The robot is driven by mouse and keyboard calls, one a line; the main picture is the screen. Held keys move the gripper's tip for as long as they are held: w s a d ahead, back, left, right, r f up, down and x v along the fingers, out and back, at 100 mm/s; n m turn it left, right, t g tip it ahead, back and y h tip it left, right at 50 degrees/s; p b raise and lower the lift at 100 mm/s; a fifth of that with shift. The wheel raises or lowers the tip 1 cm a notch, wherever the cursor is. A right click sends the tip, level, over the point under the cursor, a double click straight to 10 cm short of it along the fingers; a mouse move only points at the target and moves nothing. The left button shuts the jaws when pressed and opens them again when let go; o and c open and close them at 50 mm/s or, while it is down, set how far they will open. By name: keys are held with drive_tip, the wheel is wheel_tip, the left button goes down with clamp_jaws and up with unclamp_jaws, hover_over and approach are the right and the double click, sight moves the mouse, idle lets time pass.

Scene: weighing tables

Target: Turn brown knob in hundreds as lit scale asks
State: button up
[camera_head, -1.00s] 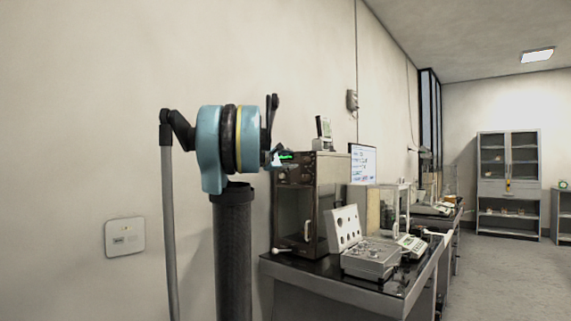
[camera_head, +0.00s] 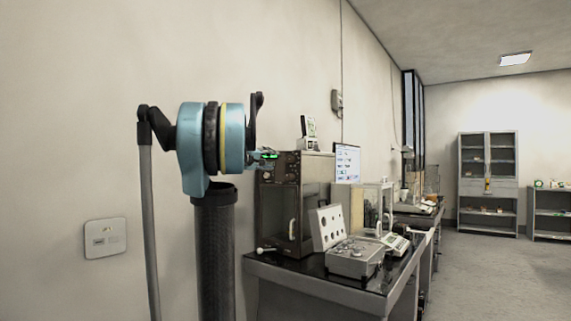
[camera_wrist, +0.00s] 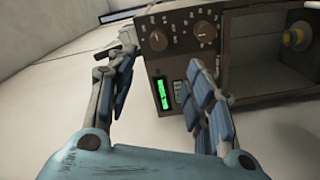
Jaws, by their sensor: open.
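A brown balance case (camera_head: 315,200) with a glass front stands on the dark table at the middle. Its lit green display (camera_head: 268,156) shows near its top left, and the display also shows in the wrist view (camera_wrist: 162,93). The wrist view shows two dark knobs on its brown panel, one left (camera_wrist: 157,40) and one right (camera_wrist: 203,30), ringed by small marks too blurred to read. My gripper (camera_wrist: 159,62) is open and empty, its fingers to either side of the display. In the head view my gripper (camera_head: 262,160) is small, partly hidden by my arm.
On the table (camera_head: 300,272), a grey weight box (camera_head: 355,258) with an open lid stands right of the case. A white balance (camera_head: 395,243) and a glass-sided case stand beyond. Shelved cabinets (camera_head: 488,180) stand at the back right. The floor at right is clear.

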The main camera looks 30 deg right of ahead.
sight(287, 159)
drive_tip(key=w+d+m, duration=0.1)
drive_tip(key=d+m, duration=0.2)
drive_tip(key=d, duration=0.1)
drive_tip(key=w+d+m, duration=0.2)
drive_tip(key=d+m, duration=0.2)
drive_tip(key=d, duration=0.1)
drive_tip(key=w+d+m, duration=0.2)
drive_tip(key=d+m, duration=0.2)
drive_tip(key=shift+w+d, duration=0.2)
drive_tip(key=shift+w, duration=0.05)
idle(0.6)
drive_tip(key=c, duration=1.1)
